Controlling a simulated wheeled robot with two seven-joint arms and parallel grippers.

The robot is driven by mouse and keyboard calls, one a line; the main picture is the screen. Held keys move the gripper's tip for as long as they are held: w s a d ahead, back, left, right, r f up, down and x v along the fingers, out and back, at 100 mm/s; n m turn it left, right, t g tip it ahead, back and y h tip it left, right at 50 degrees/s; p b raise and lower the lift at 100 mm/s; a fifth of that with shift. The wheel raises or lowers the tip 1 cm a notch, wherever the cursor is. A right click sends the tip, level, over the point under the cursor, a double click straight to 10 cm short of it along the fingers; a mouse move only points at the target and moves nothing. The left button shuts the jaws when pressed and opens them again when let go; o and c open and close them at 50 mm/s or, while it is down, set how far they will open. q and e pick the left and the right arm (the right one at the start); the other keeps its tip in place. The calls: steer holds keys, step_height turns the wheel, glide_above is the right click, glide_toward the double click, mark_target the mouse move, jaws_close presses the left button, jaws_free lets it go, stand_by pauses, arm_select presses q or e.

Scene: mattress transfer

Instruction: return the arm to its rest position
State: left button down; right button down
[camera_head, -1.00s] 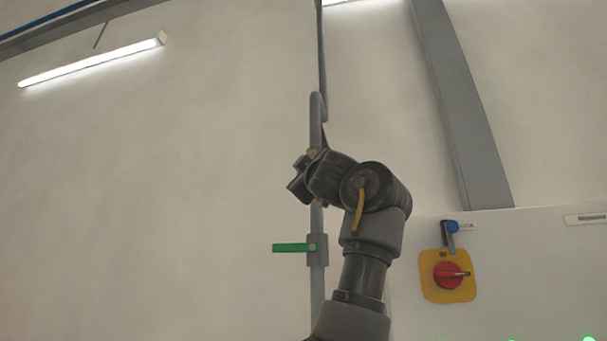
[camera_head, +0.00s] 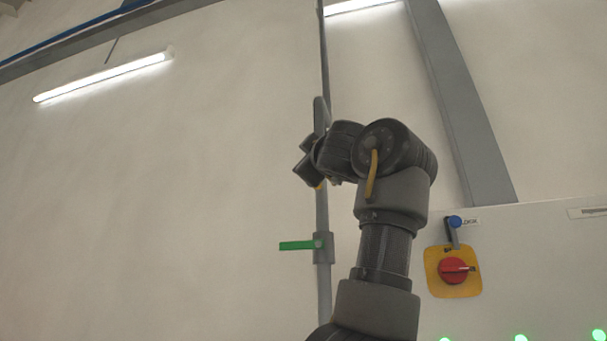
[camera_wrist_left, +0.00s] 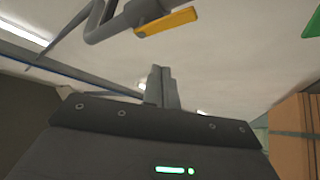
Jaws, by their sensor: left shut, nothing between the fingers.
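One dark grey arm of mine rises from the bottom middle of the head view, right of a vertical grey pipe (camera_head: 323,210). Its gripper end (camera_head: 308,167) points left and overlaps the upper pipe in the picture; I cannot tell whether it touches. In the left wrist view my left gripper (camera_wrist_left: 161,82) has its two fingers together, with nothing between them. A bent grey pipe with a yellow handle (camera_wrist_left: 166,22) shows above the fingers, apart from them in the picture. My right gripper is not in view.
A green handle (camera_head: 297,245) sticks out left from the pipe. A red rotary switch (camera_head: 453,270) on a yellow plate and a blue-knobbed lever (camera_head: 455,222) are on the white panel at right. A brown stack (camera_wrist_left: 292,140) stands right in the wrist view.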

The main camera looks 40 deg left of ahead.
arm_select(q)
steer(key=shift+s+d+f, duration=0.1)
steer(key=shift+s+d, duration=0.1)
steer(key=shift+s, duration=0.25)
steer(key=shift+a, duration=0.15)
stand_by(0.3)
